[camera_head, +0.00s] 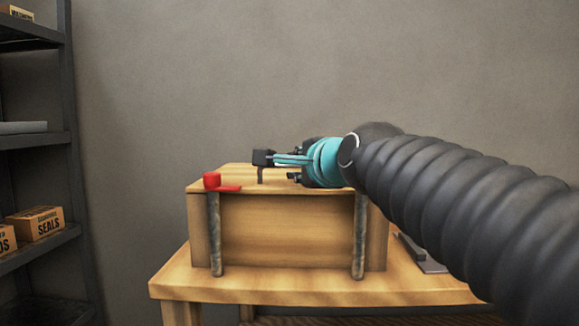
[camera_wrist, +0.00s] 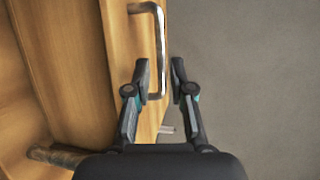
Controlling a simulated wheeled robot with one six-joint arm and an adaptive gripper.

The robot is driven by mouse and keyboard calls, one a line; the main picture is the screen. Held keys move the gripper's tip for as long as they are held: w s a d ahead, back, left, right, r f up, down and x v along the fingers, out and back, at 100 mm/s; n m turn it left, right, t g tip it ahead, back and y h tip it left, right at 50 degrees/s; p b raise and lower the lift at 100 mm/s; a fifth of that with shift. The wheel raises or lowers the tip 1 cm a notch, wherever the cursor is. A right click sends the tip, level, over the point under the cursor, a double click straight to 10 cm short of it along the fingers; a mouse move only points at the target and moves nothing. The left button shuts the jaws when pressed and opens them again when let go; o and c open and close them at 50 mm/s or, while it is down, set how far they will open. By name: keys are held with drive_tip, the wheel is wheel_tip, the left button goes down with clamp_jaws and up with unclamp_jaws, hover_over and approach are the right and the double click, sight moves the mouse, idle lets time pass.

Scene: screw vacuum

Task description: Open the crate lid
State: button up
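The wooden crate (camera_head: 290,230) stands on a wooden table, with its flat lid (camera_head: 222,180) closed on top. A metal bar handle (camera_wrist: 161,45) on the lid shows in the wrist view; in the head view it is mostly hidden by my gripper (camera_head: 278,167). My gripper is just above the lid, reaching in from the right. In the wrist view, the fingers of my gripper (camera_wrist: 160,68) are apart, with the handle's bar between them in the picture. A clear gap shows on the right side; contact on the left cannot be told.
A red latch-like part (camera_head: 212,181) sits at the lid's front left corner. Two dark straps run down the crate's front. A flat grey object (camera_head: 432,266) lies on the table (camera_head: 300,289) at right. A dark shelf (camera_head: 62,140) with boxes stands at left.

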sight(289, 166)
drive_tip(key=shift+x, duration=2.6)
drive_tip(key=shift+c, duration=0.2)
clamp_jaws()
